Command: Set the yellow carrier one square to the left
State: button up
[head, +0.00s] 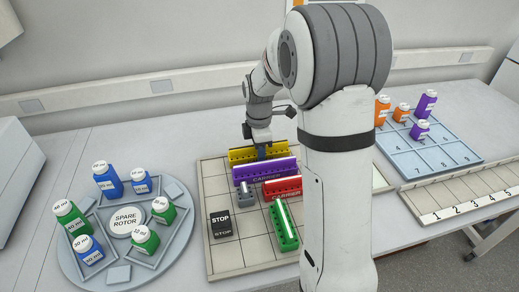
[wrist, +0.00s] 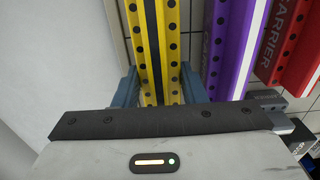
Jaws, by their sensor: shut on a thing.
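The yellow carrier (head: 240,156) is a long bar with dark round holes, lying crosswise in the back row of the squared board (head: 222,250). In the wrist view the yellow carrier (wrist: 155,45) runs between the two blue fingers of my gripper (wrist: 157,88). My gripper (head: 261,150) is shut on it from above, and my arm hides part of the board's right side. I cannot tell whether the carrier touches the board or is slightly lifted.
The purple carrier (head: 262,172) lies just in front of the yellow one. A red carrier (head: 283,187), a green carrier (head: 285,228), a grey piece (head: 246,196) and a black STOP block (head: 220,223) share the board. The spare rotor (head: 126,220) with bottles stands left.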

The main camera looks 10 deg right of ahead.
jog(key=shift+f, duration=0.25)
jog(key=o, duration=1.1)
jog(key=shift+r, duration=0.1)
